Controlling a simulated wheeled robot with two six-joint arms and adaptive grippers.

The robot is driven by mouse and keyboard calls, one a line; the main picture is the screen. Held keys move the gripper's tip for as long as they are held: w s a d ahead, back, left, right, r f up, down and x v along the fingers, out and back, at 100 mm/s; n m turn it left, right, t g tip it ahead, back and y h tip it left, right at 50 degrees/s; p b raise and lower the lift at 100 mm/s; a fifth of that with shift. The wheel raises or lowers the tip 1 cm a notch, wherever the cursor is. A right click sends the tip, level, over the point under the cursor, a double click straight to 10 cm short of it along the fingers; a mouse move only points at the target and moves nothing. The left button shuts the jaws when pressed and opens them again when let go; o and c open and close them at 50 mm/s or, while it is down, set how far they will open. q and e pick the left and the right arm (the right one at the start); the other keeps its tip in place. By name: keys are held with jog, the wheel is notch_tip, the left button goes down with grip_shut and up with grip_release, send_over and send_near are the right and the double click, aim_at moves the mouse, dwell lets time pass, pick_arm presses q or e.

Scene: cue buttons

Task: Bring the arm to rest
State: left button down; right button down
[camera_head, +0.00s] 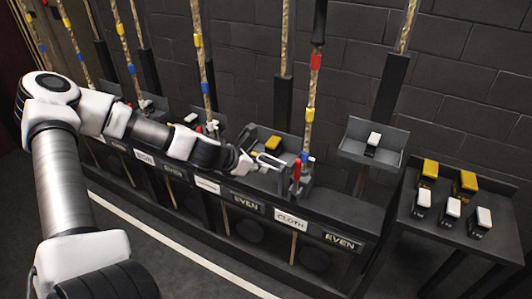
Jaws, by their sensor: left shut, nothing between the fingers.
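My left arm reaches in from the left across the dark console (340,208). My left gripper (272,162) is shut and empty. It is over the console, just left of a red-handled lever (296,170); I cannot tell whether they touch. My right gripper is not in view.
A yellow-topped block (274,143) sits in a tray behind the gripper. A raised tray (352,152) holds a white-topped block (373,140). A side table (440,225) at right carries yellow-topped and white-topped blocks. Ropes with coloured bands rise behind the console. Labels read EVEN and CLOTH.

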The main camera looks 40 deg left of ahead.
pick_arm(q)
jog(key=shift+s, duration=0.1)
jog(key=s+d+f+m+g+y, duration=0.1)
jog(key=s+d+f+m+g, duration=0.35)
jog(key=s+f, duration=0.3)
jog(key=s+d+f+m+g+y, duration=0.1)
jog(key=s+d+f+m+g, duration=0.2)
jog(key=s+d+f+m, duration=0.45)
jog(key=s+d+f+m+g, duration=0.1)
jog(key=s+d+f+m, duration=0.2)
jog(key=m, duration=0.7)
jog(key=s+d+f+m+g, duration=0.1)
jog(key=s+d+f+m, duration=0.1)
jog(key=s+m, duration=0.6)
jog(key=d+m, duration=0.1)
jog(key=m, duration=0.1)
jog(key=shift+s+d+f+m, duration=0.15)
jog(key=shift+d+f+m, duration=0.15)
jog(key=shift+f, duration=0.1)
